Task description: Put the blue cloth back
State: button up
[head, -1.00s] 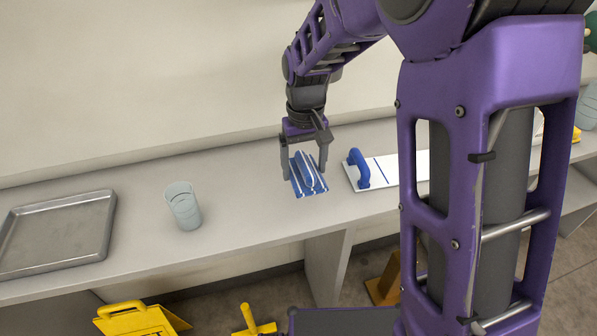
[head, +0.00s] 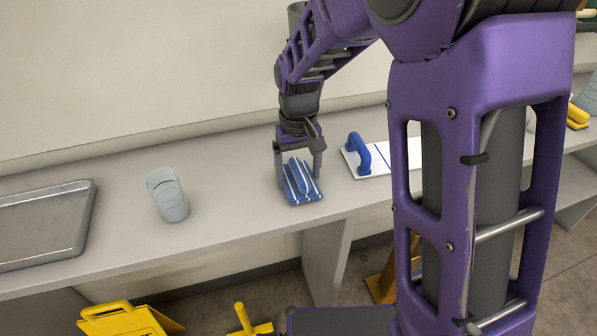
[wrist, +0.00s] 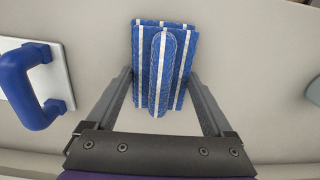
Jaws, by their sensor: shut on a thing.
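The blue cloth (head: 302,184), with white stripes, is at the shelf near its front edge. It looks bunched, with a raised rounded fold along its middle. My gripper (head: 299,177) points down over it, one finger on each side, shut on the cloth. In the wrist view the cloth (wrist: 165,60) lies between and beyond the two fingers (wrist: 165,100). I cannot tell whether it is clear of the shelf surface.
A white board with a blue handle (head: 361,153) lies just right of the gripper. A clear cup (head: 168,196) and a metal tray (head: 82,229) are to the left on the grey shelf (head: 235,205). Yellow items (head: 125,321) stand below.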

aim_at(298, 167)
jog(key=o, duration=1.1)
jog(key=shift+f, duration=0.1)
jog(key=shift+c, duration=0.2)
notch_tip(298, 167, up, 12)
jog(key=p, duration=0.2)
jog(key=shift+r, duration=0.2)
